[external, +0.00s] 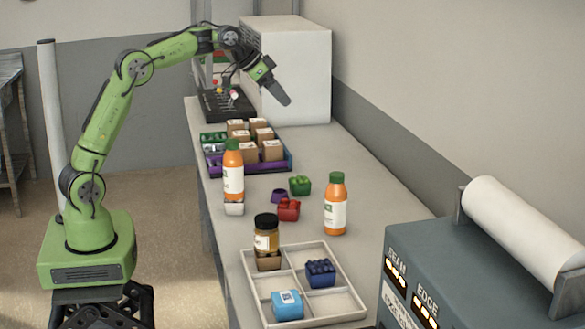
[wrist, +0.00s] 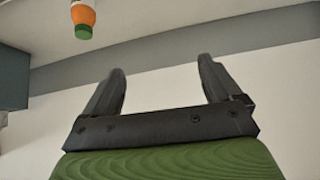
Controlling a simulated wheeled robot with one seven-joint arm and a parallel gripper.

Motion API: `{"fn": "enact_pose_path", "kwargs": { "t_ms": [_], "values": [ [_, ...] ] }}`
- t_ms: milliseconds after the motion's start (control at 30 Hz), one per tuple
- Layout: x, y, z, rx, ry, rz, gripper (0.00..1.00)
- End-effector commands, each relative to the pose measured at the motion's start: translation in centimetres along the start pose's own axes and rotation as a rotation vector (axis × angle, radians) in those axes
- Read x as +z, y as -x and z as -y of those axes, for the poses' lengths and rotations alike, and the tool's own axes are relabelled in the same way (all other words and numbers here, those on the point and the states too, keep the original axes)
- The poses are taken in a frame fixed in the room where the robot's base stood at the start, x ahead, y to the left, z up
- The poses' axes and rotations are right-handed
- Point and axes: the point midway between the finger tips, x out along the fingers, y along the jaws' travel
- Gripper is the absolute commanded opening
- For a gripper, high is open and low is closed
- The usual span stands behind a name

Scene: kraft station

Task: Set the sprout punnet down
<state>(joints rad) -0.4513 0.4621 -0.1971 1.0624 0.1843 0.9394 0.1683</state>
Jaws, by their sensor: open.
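My gripper (external: 283,98) is raised over the far part of the counter, in front of the white box-shaped unit. In the wrist view my gripper (wrist: 162,68) has its two fingers wide apart with nothing between them. A small green punnet (external: 300,185) sits on the counter, well nearer the camera than my gripper. It may be the sprout punnet, but no label can be read. A red punnet (external: 288,208) and a small purple item (external: 279,196) are beside it. A blue punnet (external: 320,273) stands in the pale divided tray (external: 353,303).
The tray also holds a dark-lidded jar (external: 266,235) and a light blue box (external: 287,305). A purple crate (external: 280,168) holds several brown boxes. The white unit (external: 300,75) stands against the wall.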

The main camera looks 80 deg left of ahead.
Motion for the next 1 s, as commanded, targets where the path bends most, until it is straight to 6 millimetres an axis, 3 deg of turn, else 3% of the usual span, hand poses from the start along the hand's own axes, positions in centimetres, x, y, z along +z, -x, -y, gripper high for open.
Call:
{"fn": "enact_pose_path", "kwargs": {
  "t_ms": [100,400,667,1000],
  "values": [
    [-0.6,-2.6,2.7,0.002,0.018,-0.024,0.92],
    [-0.7,-7.5,8.5,-0.003,0.056,-0.083,0.92],
    [2.3,-10.7,7.9,0.000,0.053,-0.077,0.92],
    [9.3,-18.9,7.6,-0.001,0.054,-0.076,0.92]
  ]
}}
